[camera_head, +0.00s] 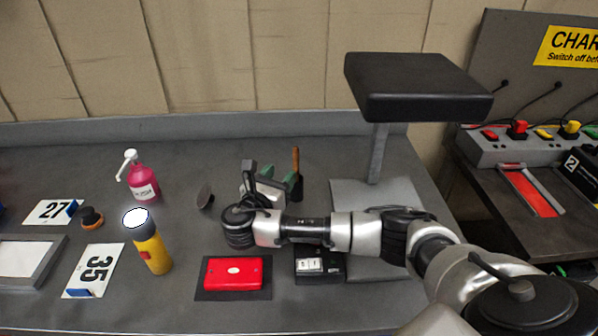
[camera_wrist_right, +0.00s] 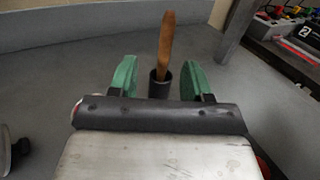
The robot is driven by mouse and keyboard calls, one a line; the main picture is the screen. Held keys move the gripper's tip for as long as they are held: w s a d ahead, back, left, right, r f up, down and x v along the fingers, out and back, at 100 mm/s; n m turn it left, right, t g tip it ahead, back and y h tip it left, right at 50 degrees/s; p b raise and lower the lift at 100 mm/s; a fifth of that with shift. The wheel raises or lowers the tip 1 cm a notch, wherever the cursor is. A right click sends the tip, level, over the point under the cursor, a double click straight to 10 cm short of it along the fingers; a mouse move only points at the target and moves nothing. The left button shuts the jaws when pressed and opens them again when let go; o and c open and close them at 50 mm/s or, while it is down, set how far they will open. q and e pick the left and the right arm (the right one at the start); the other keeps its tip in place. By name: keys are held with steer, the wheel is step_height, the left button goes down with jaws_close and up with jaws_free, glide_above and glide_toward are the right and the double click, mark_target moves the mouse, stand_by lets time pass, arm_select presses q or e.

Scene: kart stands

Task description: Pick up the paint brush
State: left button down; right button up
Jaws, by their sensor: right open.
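The paint brush (camera_head: 296,158) shows as a brown wooden handle standing nearly upright at the back of the counter, right of centre. In the right wrist view the handle (camera_wrist_right: 167,45) rises from a small dark cup (camera_wrist_right: 159,88); its lower end is hidden inside. My right gripper (camera_head: 278,178) is open and low over the counter. In the right wrist view its green-padded fingers (camera_wrist_right: 158,78) stand on either side of the cup, which appears ahead and between them, with gaps visible on both sides. My left gripper is in neither view.
A black padded stand (camera_head: 420,85) rises to the right of the brush. A red box (camera_head: 234,272) lies in front of my right arm. A wall runs behind.

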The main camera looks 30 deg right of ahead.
mark_target(294, 161)
steer(key=x, duration=0.2)
steer(key=p+x, duration=0.1)
steer(key=x, duration=0.5)
steer(key=shift+s+d+r+p, duration=0.2)
steer(key=shift+d+r+p, duration=0.1)
steer(key=shift+d+p, duration=0.1)
steer(key=shift+w+d+f, duration=0.1)
steer(key=shift+w+d, duration=0.15)
steer(key=shift+d, duration=0.1)
jaws_close()
